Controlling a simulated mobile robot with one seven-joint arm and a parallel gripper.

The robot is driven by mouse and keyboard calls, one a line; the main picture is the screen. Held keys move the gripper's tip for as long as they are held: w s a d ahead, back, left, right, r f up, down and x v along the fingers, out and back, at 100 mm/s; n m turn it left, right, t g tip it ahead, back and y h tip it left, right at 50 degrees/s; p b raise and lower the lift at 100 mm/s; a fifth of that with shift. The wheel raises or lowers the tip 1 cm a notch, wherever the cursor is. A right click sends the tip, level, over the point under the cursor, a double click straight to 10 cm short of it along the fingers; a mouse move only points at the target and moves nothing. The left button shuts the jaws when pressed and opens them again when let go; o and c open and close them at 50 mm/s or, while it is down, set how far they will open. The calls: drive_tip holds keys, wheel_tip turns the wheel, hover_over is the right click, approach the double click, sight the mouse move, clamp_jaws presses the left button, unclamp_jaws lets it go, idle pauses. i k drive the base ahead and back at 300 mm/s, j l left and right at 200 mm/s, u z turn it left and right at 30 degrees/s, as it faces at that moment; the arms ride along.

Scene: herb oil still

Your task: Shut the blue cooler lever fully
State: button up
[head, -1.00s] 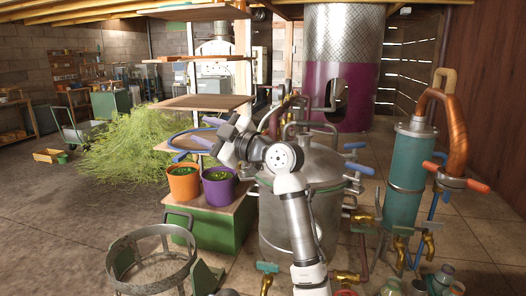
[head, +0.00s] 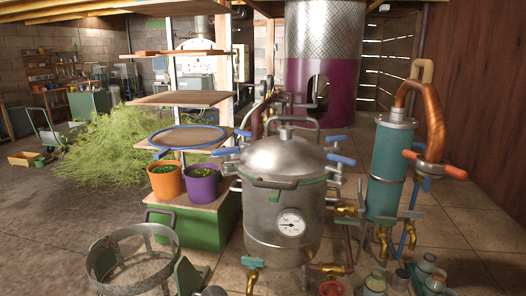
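The cooler appears to be the teal upright cylinder (head: 391,165) on the right, with a thick copper pipe (head: 434,120) curving over its top. A narrow blue part (head: 403,240) shows low beside the cooler, near the brass taps (head: 383,240). I cannot tell whether it is a lever or a pipe, or how far any lever there is turned. Other blue handles (head: 341,160) stick out at the side of the steel pot, apart from the cooler. My gripper and arm are out of view.
The steel pot (head: 283,215) with a dial stands left of the cooler. An orange-ended bar (head: 450,171) crosses the copper pipe. Several small canisters (head: 375,282) stand on the floor in front. Orange (head: 165,181) and purple pots (head: 201,186) sit farther left.

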sight(426, 185)
drive_tip(key=i+l+z, duration=0.15)
drive_tip(key=z, duration=0.2)
drive_tip(key=i+l+z, duration=0.1)
drive_tip(key=i+z, duration=0.15)
drive_tip(key=z, duration=0.15)
drive_tip(key=i+z, duration=0.2)
drive_tip(key=z, duration=0.15)
